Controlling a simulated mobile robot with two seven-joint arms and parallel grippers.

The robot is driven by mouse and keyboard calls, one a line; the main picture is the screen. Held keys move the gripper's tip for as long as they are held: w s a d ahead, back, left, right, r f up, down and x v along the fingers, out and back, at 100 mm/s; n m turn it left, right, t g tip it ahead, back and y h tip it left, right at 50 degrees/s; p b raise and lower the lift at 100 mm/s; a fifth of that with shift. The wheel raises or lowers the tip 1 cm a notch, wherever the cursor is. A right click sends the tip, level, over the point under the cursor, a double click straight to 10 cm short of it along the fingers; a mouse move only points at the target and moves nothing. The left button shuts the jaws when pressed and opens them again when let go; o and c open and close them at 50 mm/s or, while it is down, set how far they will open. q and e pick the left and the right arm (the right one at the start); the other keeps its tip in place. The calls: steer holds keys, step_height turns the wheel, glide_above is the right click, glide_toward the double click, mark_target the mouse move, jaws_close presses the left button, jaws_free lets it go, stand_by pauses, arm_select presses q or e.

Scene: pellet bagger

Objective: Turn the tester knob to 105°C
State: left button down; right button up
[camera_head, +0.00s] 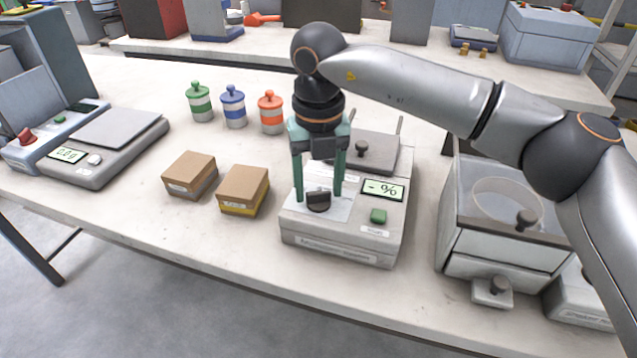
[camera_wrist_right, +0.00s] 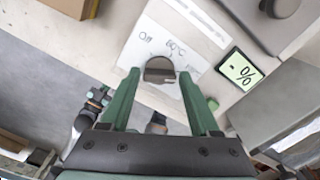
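The moisture tester (camera_head: 340,248) is a light grey box on the bench with a dark knob (camera_head: 318,200) on its front left. The knob also shows in the right wrist view (camera_wrist_right: 160,70), on a white dial plate with "Off" and "60°C" marks; a further mark at right is too small to read. The tester's display (camera_head: 383,190) reads "- %". My right gripper (camera_head: 318,197) points down over the knob, its green fingers open on either side. Gaps show between fingers and knob in the wrist view. My left gripper is not in view.
A green button (camera_head: 378,216) sits below the display. A lidded chamber (camera_head: 362,152) is behind the knob. Two cardboard boxes (camera_head: 243,190) stand left of the tester, a glass-topped cabinet (camera_head: 505,215) right. A scale (camera_head: 105,145) and three jars (camera_head: 234,107) are further left.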

mark_target(319, 192)
steer(key=shift+o, duration=1.3)
step_height(319, 192, up, 12)
steer(key=p, duration=0.1)
steer(key=shift+r, duration=0.25)
steer(key=shift+s, duration=0.1)
